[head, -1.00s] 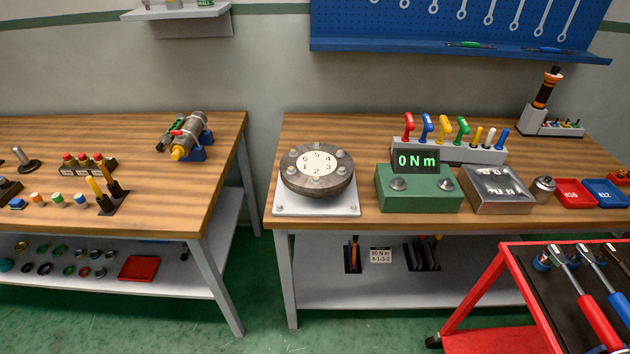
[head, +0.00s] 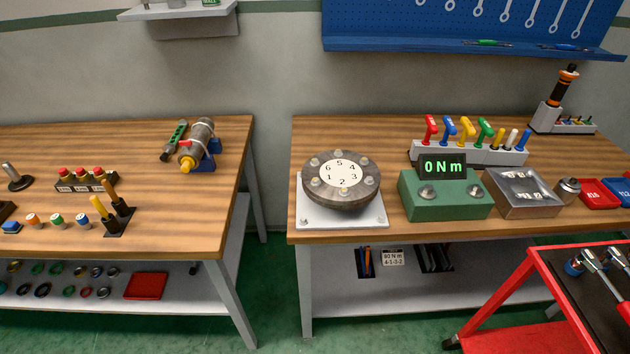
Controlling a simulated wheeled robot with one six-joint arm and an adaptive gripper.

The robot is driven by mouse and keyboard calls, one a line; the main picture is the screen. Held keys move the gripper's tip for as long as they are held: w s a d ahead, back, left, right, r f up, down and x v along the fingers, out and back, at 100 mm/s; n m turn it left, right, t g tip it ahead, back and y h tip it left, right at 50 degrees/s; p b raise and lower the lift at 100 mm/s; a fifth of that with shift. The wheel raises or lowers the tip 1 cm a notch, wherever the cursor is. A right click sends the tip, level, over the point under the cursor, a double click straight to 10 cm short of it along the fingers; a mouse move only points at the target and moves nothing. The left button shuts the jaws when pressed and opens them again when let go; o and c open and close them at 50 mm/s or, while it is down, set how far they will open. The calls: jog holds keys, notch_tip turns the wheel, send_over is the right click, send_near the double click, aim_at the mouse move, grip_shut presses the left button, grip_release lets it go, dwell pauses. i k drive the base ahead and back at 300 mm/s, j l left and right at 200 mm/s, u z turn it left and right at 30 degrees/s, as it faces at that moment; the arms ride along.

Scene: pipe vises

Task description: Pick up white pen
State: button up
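A white pen-like stick (head: 510,138) stands upright in the light grey rack (head: 470,156) at the back of the right bench. It is between a yellow stick (head: 497,139) on its left and a blue stick (head: 523,141) on its right. Its lower end is hidden in the rack. My gripper is not in view.
Coloured T-handles (head: 466,130) fill the rack's left part. In front stand a green box reading 0 Nm (head: 445,200) and a metal tray (head: 522,193). A bolted flange (head: 341,182) stands left. A red cart (head: 490,310) stands before the bench's right side.

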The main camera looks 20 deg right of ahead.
aim_at(507, 147)
jog(key=i+j, duration=0.4)
jog(key=i+j+z, duration=0.3)
jog(key=z, duration=0.15)
jog(key=i+j+z, duration=0.3)
jog(key=j+z, duration=0.15)
jog(key=k+z, duration=0.1)
jog(key=z, duration=0.8)
